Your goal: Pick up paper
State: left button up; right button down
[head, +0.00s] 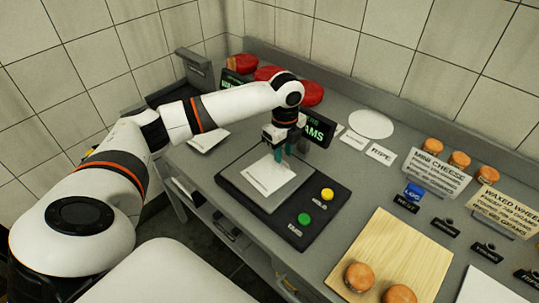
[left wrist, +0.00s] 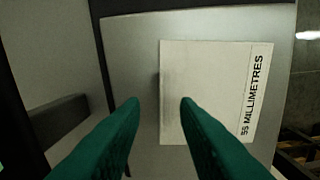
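A white paper (head: 268,177) lies on the metal plate of a dark scale (head: 252,212) on the counter. In the left wrist view the paper (left wrist: 208,85) reads "55 MILLIMETRES" along its right edge, and the plate (left wrist: 130,50) shows around it. My left gripper (head: 280,152) points down over the far edge of the paper. Its two green fingers (left wrist: 160,103) are apart with nothing between them; the paper's left edge shows between and beyond the tips. I cannot tell whether the tips touch the plate. My right gripper is not in view.
The scale has a yellow button (head: 327,194) and a green button (head: 304,219). A wooden board (head: 400,250) with small orange cheeses (head: 359,276) lies at front right. Red wheels (head: 311,93), a dark display (head: 318,130), a white disc (head: 371,124) and sign cards (head: 437,172) stand behind.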

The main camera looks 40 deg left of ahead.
pick_arm(q)
jog(key=shift+f, duration=1.15)
grip_shut()
